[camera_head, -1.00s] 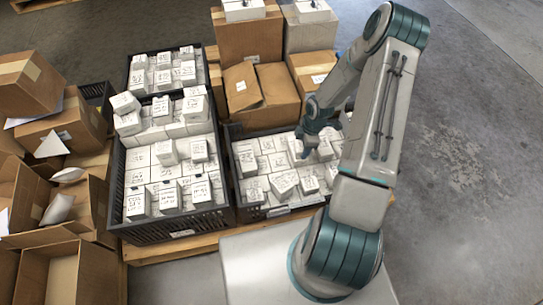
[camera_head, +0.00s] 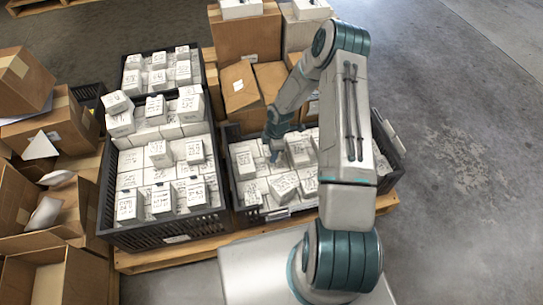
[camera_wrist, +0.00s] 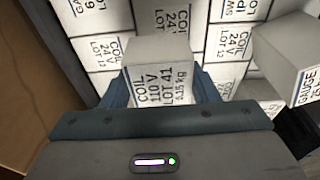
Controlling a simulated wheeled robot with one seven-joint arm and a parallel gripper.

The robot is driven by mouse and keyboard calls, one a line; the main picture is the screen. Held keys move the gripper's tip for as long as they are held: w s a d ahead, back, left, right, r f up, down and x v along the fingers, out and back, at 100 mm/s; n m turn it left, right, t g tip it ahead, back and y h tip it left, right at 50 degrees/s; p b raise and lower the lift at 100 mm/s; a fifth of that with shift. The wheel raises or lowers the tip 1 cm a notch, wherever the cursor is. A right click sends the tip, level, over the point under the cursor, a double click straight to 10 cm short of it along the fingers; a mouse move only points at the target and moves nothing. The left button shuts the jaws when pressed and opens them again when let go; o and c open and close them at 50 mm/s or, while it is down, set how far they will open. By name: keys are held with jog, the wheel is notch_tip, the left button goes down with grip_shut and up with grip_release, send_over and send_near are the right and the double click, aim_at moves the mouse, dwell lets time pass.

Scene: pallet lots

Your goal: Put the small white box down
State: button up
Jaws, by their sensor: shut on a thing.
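My gripper (camera_wrist: 160,92) is shut on a small white box (camera_wrist: 160,72) in the wrist view, with a finger on either side. Its label reads COIL 110 V, LOT 41. In the head view my gripper (camera_head: 274,147) is at the left back part of the right black crate (camera_head: 246,217), over its layer of white boxes. The held box is hard to pick out there. The wrist view shows packed white boxes (camera_wrist: 98,52) beneath it; whether it touches them I cannot tell.
A raised GAUGE box (camera_wrist: 290,58) stands to the right of the held box in the wrist view. The crate's dark wall (camera_wrist: 62,38) runs close on the left. Cardboard boxes (camera_head: 242,88) stand behind the crate. A fuller black crate (camera_head: 160,233) stands left.

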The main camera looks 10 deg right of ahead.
jog(key=shift+f+b, duration=0.5)
jog(key=shift+f, duration=0.95)
jog(key=shift+f, duration=0.15)
jog(key=o, duration=1.1)
jog(key=shift+c, duration=0.2)
